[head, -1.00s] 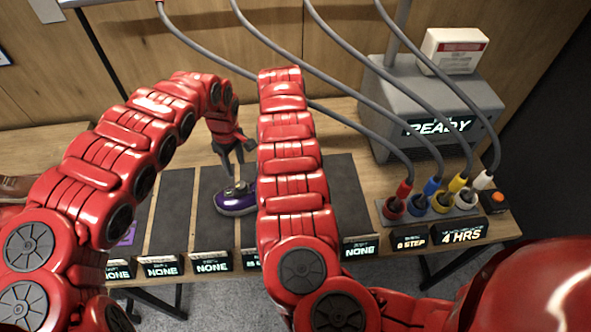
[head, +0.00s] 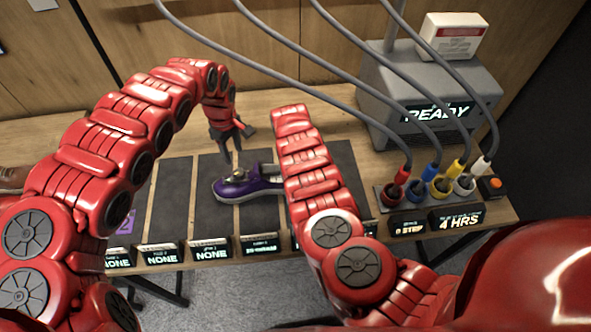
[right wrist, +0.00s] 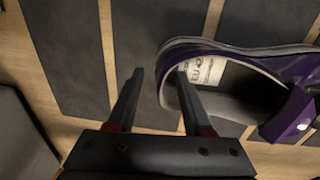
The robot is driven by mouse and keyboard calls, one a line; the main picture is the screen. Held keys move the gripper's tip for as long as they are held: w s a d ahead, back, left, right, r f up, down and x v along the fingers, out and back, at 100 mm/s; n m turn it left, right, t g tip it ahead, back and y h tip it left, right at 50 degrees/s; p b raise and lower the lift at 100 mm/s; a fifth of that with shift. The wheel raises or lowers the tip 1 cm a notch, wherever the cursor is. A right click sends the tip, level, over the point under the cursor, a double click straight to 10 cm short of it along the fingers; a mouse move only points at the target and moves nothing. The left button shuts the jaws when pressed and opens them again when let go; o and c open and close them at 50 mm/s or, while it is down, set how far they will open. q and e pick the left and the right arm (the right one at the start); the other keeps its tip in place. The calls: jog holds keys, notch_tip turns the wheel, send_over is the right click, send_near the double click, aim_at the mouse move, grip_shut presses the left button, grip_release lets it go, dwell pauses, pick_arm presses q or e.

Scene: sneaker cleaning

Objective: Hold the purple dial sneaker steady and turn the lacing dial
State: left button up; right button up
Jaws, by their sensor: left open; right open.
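The purple sneaker (head: 233,190) lies on the dark mats in the middle of the table, toe to the left in the head view. My left gripper (head: 231,156) points down just above and behind the sneaker's front part, open; I cannot tell whether it touches. In the right wrist view the sneaker's heel and open collar (right wrist: 215,46) show, with a pale printed insole inside. My right gripper (right wrist: 158,78) is open and empty, its fingers at either side of the heel rim in the picture. In the head view my right arm hides this gripper and the heel. The dial is not clearly visible.
A grey machine (head: 425,95) reading READY stands at the back right, with hoses running to several coloured cups (head: 440,190) in front. Small display signs (head: 211,250) line the front edge. Bare dark mat (head: 172,200) lies left of the sneaker.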

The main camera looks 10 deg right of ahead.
jog(key=shift+c, duration=0.3)
grip_shut()
dwell(1.1)
